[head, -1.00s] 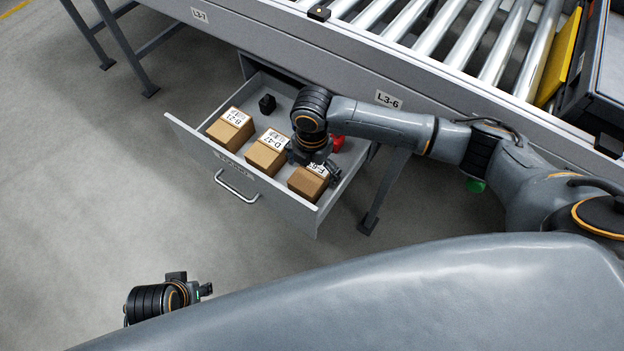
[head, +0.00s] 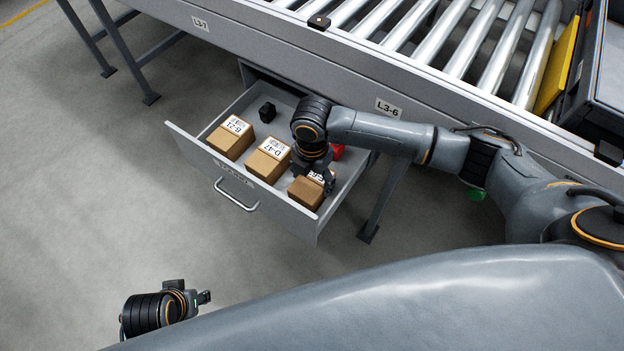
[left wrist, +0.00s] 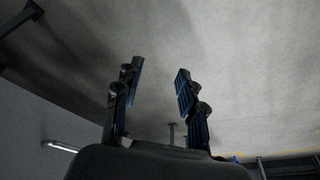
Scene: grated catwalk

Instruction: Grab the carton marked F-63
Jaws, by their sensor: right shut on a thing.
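Three brown cartons with white labels sit in the open grey drawer. The left one reads B-21 (head: 230,143) and the middle one reads D-47 (head: 268,163). The label of the right carton (head: 305,193) is partly covered by my right gripper, so its marking cannot be read fully now. My right gripper (head: 316,178) reaches down from above and is shut on this right carton, which is still inside the drawer. My left gripper (head: 205,297) hangs away over the floor at lower left. In the left wrist view its fingers (left wrist: 158,100) stand apart with nothing between them.
The drawer (head: 188,146) hangs under the roller conveyor (head: 440,45). A small black object (head: 267,112) and a red object (head: 337,151) lie at its back. A support leg (head: 382,200) stands right of the drawer. The floor in front is clear.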

